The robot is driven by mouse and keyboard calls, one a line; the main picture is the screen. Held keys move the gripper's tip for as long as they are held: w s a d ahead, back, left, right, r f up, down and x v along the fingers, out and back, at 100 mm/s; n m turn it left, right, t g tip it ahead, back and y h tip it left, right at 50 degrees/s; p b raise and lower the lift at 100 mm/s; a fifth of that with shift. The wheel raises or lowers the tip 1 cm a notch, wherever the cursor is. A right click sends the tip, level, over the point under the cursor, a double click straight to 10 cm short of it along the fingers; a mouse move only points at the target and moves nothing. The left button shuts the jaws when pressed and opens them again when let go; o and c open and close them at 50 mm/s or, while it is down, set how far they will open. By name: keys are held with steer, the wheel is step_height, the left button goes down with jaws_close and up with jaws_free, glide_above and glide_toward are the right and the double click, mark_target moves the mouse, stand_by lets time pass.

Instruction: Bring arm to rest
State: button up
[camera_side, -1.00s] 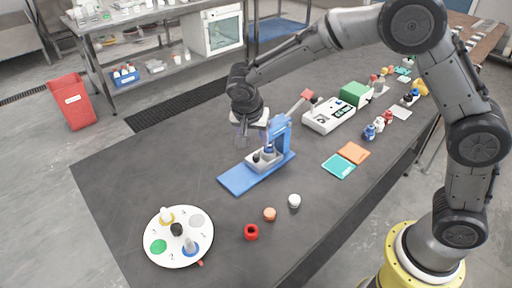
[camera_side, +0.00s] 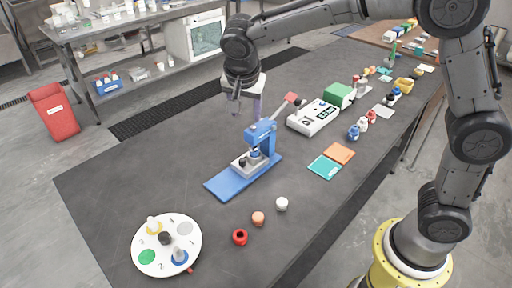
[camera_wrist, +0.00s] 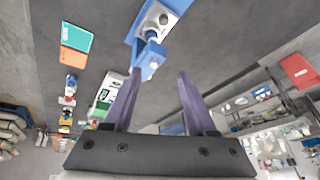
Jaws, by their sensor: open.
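My gripper (camera_side: 246,107) is open and empty, in the air above and behind the blue press (camera_side: 262,140) in the side view. In the wrist view my two purple fingers (camera_wrist: 155,100) stand well apart with nothing between them. The blue press, with a red-tipped lever, stands on a blue base plate (camera_side: 226,184) on the dark table (camera_side: 110,185). In the wrist view the press (camera_wrist: 148,50) lies at the top, beyond the fingertips and apart from them.
A white round tray (camera_side: 190,226) with small items is at the front left. Small red (camera_side: 240,237), orange (camera_side: 258,219) and white (camera_side: 281,204) pieces lie near it. A white-and-green device (camera_side: 318,115), a teal card (camera_side: 324,168) and an orange card (camera_side: 341,153) are to the right.

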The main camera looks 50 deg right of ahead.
steer(key=s+d+r+t+y, duration=0.1)
steer(key=s+d+r, duration=0.2)
steer(key=s, duration=0.2)
steer(key=s+d+r+n, duration=0.1)
steer(key=s+d+r, duration=0.2)
steer(key=s, duration=0.3)
steer(key=s+d+r+t+y, duration=0.1)
steer(key=s+d+r, duration=0.2)
steer(key=s, duration=0.2)
steer(key=s+a+f+n+y, duration=0.1)
steer(key=s+a+f+n, duration=0.1)
steer(key=s+f+n, duration=0.4)
steer(key=s+n, duration=0.5)
steer(key=s, duration=0.1)
steer(key=shift+f+y, duration=0.3)
steer(key=shift+f, duration=0.05)
